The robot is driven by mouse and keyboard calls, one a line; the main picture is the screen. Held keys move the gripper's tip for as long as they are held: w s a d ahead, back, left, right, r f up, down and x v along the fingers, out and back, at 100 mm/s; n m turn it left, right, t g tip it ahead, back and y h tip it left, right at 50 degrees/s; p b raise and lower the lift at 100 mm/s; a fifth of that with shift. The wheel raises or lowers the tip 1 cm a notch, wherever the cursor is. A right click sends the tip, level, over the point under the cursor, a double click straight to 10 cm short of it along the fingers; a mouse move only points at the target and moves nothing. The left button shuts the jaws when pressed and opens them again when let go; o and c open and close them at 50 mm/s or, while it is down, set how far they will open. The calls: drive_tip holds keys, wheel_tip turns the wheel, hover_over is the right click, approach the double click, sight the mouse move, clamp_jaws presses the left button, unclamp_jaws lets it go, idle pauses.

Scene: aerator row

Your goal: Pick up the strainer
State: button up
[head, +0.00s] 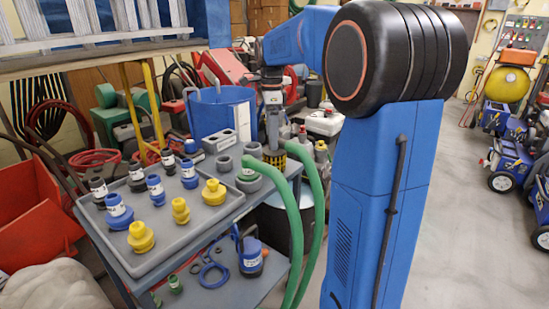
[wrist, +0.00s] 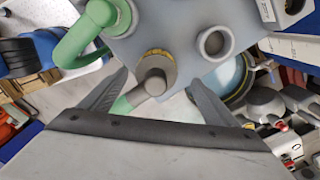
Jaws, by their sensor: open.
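The strainer (head: 275,158) appears to be the dark, yellow-meshed cylinder at the right end of the cart top, beside the green hose. In the wrist view it is seen from above as a round grey-brown top with a stem and a yellow edge (wrist: 157,53). My gripper (head: 272,143) is above it in the head view, and its fingers partly hide its upper part. In the wrist view my gripper (wrist: 157,78) is open, one finger on each side of the strainer's stem. I cannot tell whether either finger touches it.
A green hose (head: 297,220) hangs over the cart's edge close to the strainer. Grey cups (head: 224,165) stand just left. A grey tray (head: 165,222) holds several blue, black and yellow fittings. A blue bucket (head: 222,112) stands behind.

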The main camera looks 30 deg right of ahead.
sight(274, 153)
wheel_tip(274, 153, down, 2)
drive_tip(key=shift+f, duration=0.15)
drive_tip(key=shift+s+d+f, duration=0.1)
drive_tip(key=shift+s+f, duration=0.1)
drive_tip(key=shift+f, duration=1.1)
drive_tip(key=shift+s+d+f, duration=0.1)
drive_tip(key=shift+s+f, duration=0.1)
drive_tip(key=shift+f, duration=1.1)
drive_tip(key=c, duration=1.4)
